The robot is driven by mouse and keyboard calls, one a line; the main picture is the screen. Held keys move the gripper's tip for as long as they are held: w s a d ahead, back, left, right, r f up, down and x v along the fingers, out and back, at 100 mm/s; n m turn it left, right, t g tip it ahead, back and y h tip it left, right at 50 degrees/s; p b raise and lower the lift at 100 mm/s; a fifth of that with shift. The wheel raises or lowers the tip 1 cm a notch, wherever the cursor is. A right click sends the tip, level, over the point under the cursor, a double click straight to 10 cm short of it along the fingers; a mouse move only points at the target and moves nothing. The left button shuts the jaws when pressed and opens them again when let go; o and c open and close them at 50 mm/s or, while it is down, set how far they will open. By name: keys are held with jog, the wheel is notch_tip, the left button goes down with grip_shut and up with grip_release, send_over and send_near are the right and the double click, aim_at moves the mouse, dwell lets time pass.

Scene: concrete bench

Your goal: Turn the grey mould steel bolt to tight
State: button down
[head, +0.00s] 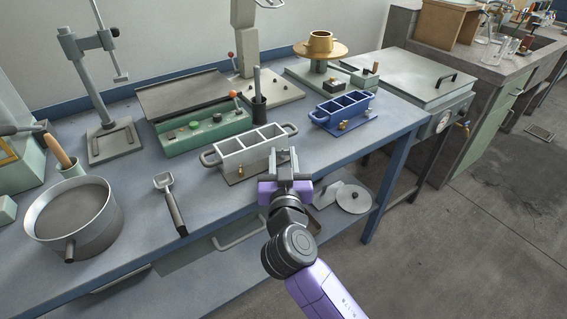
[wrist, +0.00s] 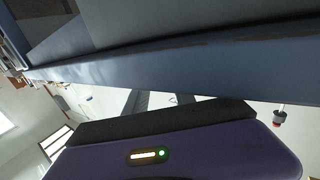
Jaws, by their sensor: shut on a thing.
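The grey mould (head: 240,160) is an open three-compartment box with a loop handle at each end, standing near the bench's front edge in the head view. A small brass-coloured bolt (head: 241,171) shows on its front left. My gripper (head: 284,158) is at the mould's front right and shut on the steel bolt there. The bolt itself is hidden behind the fingers.
A blue three-compartment mould (head: 343,112) stands to the right. A dark rod in a black holder (head: 259,105) stands close behind the grey mould. A scoop (head: 172,203) and a round grey pan (head: 75,215) lie to the left. A lower shelf holds round plates (head: 352,198).

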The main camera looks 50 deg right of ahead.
dwell(0.4)
jog(key=c, duration=1)
grip_release()
jog(key=shift+c, duration=0.2)
jog(key=shift+r+p, duration=0.1)
jog(key=shift+p, duration=0.3)
jog(key=shift+s+r+n+t+y+p, duration=0.15)
jog(key=shift+n+t+y+p, duration=0.2)
jog(key=shift+p, duration=0.6)
jog(key=n+t+y+p, duration=0.2)
jog(key=p, duration=0.3)
jog(key=shift+d, duration=0.2)
jog(key=n+t+y+p, duration=0.1)
jog(key=y+p, duration=0.1)
jog(key=p, duration=0.2)
jog(key=shift+s+d, duration=0.1)
jog(key=shift+n+t+y+p, duration=0.25)
jog(key=shift+n+y+p, duration=0.25)
jog(key=shift+p, duration=0.5)
jog(key=shift+d+y+p, duration=0.1)
jog(key=shift+y+p, duration=0.15)
jog(key=shift+p, duration=0.05)
jog(key=shift+s+d+n+t+y+p, duration=0.1)
jog(key=shift+d+n+t+y+p, duration=0.1)
jog(key=shift+n+t+y+p, duration=0.45)
